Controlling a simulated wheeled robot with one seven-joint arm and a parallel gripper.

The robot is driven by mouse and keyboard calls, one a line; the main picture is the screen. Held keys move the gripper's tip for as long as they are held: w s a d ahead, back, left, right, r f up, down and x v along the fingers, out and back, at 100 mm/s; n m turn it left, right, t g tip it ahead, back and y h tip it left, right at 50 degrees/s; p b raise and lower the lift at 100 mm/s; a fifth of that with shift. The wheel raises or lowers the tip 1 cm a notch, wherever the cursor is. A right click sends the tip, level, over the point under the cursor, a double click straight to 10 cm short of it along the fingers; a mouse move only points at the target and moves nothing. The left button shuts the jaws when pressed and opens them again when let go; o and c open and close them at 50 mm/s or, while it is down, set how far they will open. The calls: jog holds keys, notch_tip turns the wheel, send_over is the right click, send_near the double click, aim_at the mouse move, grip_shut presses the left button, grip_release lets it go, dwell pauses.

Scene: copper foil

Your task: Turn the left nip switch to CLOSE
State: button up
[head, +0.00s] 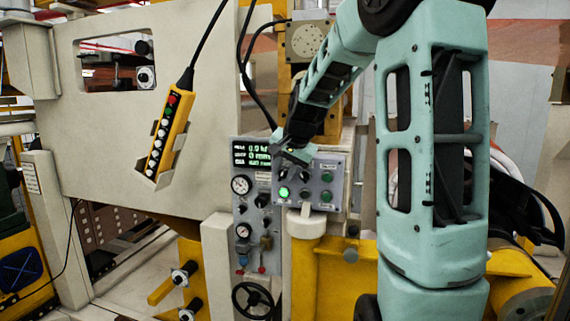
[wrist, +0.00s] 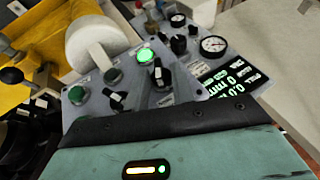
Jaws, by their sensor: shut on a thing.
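The grey control panel (head: 310,183) stands low in the middle of the head view, its face towards me. My gripper (head: 290,160) is at its upper left, shut on the left nip switch, a black knob (wrist: 160,76) above the lit green button (head: 283,192). That lit button also shows in the wrist view (wrist: 145,55), where the panel is seen upside down. The fingertips are mostly hidden by the hand, and the knob's exact angle and label cannot be read. A second black knob (wrist: 116,98) sits beside it on the panel.
Dark green buttons (head: 326,178) fill the panel's right side. Left of it a gauge panel holds a lit display (head: 251,154), a round gauge (head: 241,185) and a handwheel (head: 252,300). A yellow pendant (head: 167,135) hangs further left. A white cylinder (head: 306,224) stands below the panel.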

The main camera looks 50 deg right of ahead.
jog(key=shift+w+a+r+g+p, duration=0.25)
jog(key=shift+g+p, duration=0.25)
jog(key=shift+p, duration=0.4)
jog(key=shift+w+f+n+g+h, duration=0.2)
jog(key=shift+n+g+h, duration=0.3)
jog(key=shift+g, duration=0.6)
jog(key=g, duration=0.1)
jog(key=g+h, duration=0.1)
jog(key=g, duration=0.1)
jog(key=shift+w+a+n+g+h+p, duration=0.1)
jog(key=shift+w+n+g+h+p, duration=0.2)
jog(key=shift+g+h+p, duration=0.1)
jog(key=shift+w+g+h+p, duration=0.15)
jog(key=shift+g+h+p, duration=0.25)
jog(key=shift+g, duration=0.6)
jog(key=shift+f+n, duration=0.15)
jog(key=shift+n, duration=0.15)
jog(key=o, duration=0.6)
